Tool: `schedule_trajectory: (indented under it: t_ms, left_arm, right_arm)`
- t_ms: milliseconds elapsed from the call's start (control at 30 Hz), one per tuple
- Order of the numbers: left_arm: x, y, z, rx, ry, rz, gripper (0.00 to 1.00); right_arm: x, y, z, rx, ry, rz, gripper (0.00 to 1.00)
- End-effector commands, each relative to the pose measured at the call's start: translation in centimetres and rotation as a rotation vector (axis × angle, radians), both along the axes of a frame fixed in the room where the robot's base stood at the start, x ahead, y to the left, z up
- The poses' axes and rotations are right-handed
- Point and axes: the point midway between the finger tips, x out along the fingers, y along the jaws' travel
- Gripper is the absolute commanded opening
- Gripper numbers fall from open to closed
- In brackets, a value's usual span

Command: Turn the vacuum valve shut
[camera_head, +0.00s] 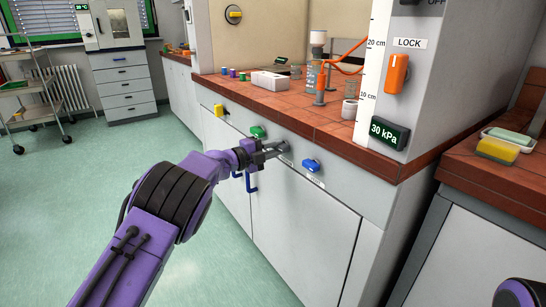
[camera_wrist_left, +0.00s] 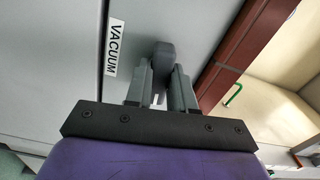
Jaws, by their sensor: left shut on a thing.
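The vacuum valve (camera_head: 285,147) is a grey handle on the front panel under the bench top, between a green and a blue valve. My left gripper (camera_head: 272,152) is at it and partly covers it. In the left wrist view the grey valve knob (camera_wrist_left: 163,54) shows between the fingertips of my left gripper (camera_wrist_left: 160,76), which is shut on it. The VACUUM label (camera_wrist_left: 115,47) is just left of the fingers. My right gripper is not in view.
A green valve (camera_head: 258,131) and a blue valve (camera_head: 312,165) flank the vacuum valve closely. A yellow valve (camera_head: 220,111) is farther left. The pressure display (camera_head: 389,133) reads 30 kPa. An orange LOCK switch (camera_head: 397,74) is above it. The green floor (camera_head: 95,185) at left is mostly clear.

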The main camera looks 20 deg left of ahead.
Motion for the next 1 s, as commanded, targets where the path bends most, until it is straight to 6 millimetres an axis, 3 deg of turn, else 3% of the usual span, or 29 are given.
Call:
schedule_trajectory:
  t_ms: [300, 867, 900, 967, 1000]
  left_arm:
    - [0.1, -0.2, 0.5, 0.096, -0.087, -0.002, 0.0]
    - [0.1, -0.2, 0.7, 0.119, -0.106, -0.001, 0.0]
    - [0.1, -0.2, 0.7, 0.119, -0.106, -0.001, 0.3]
    - [0.1, -0.2, 0.6, 0.12, -0.104, -0.002, 0.49]
    - [0.0, -0.1, 0.6, 0.12, -0.103, -0.001, 0.49]
  right_arm:
    - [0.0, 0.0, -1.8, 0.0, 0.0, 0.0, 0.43]
    - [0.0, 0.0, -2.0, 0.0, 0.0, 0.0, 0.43]
    - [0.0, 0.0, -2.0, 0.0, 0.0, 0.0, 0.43]
    - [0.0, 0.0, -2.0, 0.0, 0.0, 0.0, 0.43]
    - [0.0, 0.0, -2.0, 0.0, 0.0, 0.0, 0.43]
